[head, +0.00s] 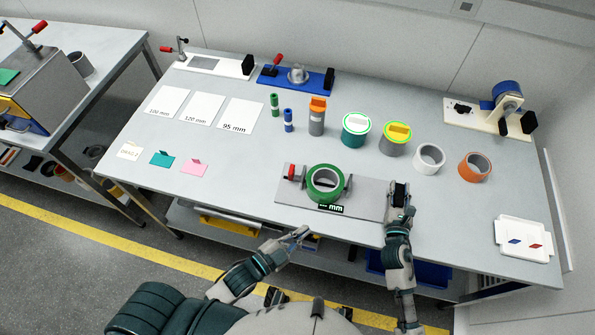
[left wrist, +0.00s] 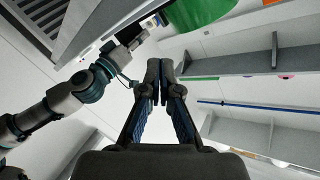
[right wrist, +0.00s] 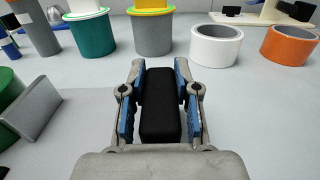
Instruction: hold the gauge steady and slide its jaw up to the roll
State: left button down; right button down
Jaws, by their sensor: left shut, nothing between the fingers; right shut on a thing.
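The gauge (head: 365,204) is a grey plate near the table's front edge, with a red knob (head: 291,172) at its left end and a dark "mm" display in front. The green roll (head: 325,196) sits on it between two upright grey jaws. The right jaw (right wrist: 30,108) stands close beside the roll; I cannot tell whether they touch. My right gripper (head: 399,190) is shut on a black block (right wrist: 160,105) at the gauge's right end. My left gripper (head: 304,232) is shut and empty, in front of the table edge, apart from the gauge; its closed fingers (left wrist: 160,65) fill the left wrist view's middle.
Behind the gauge stand a grey can with an orange top (head: 317,118), a green-white can (head: 355,130), a yellow-topped can (head: 396,138), a white roll (head: 429,158) and an orange roll (head: 475,166). A white tray (head: 523,240) lies at right. Cards lie at left.

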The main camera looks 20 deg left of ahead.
pick_arm(q)
notch_tip(320, 180, up, 6)
jog(key=m+t+h, duration=0.1)
jog(key=h, duration=0.1)
jog(key=w+a+m+g+h, duration=0.1)
jog(key=w+a+m+h, duration=0.1)
jog(key=w+a+m, duration=0.1)
jog(key=w+a+m+g+h, duration=0.1)
jog(key=w+a+m+h, duration=0.1)
jog(key=w+a+m, duration=0.1)
jog(key=w+a+f+m+g+h, duration=0.1)
jog(key=w+a+m+h, duration=0.1)
jog(key=w+a+m, duration=0.2)
jog(key=shift+w+m, duration=0.8)
jog(key=shift+m, duration=0.5)
jog(key=w+a+f+m+g, duration=0.1)
jog(key=a+g, duration=0.1)
jog(key=w+a+f+m+g, duration=0.1)
jog(key=a+m+g, duration=0.1)
jog(key=a, duration=0.1)
jog(key=w+a+f+m+g, duration=0.1)
jog(key=a, duration=0.2)
jog(key=shift+w+a+f+m+g+y, duration=0.2)
jog(key=shift+w+f+m+g+y, duration=0.1)
jog(key=shift+w+m+g, duration=0.1)
send_over(287, 180)
jog(key=a, duration=0.3)
jog(key=shift+d, duration=0.25)
jog(key=shift+d, duration=1.25)
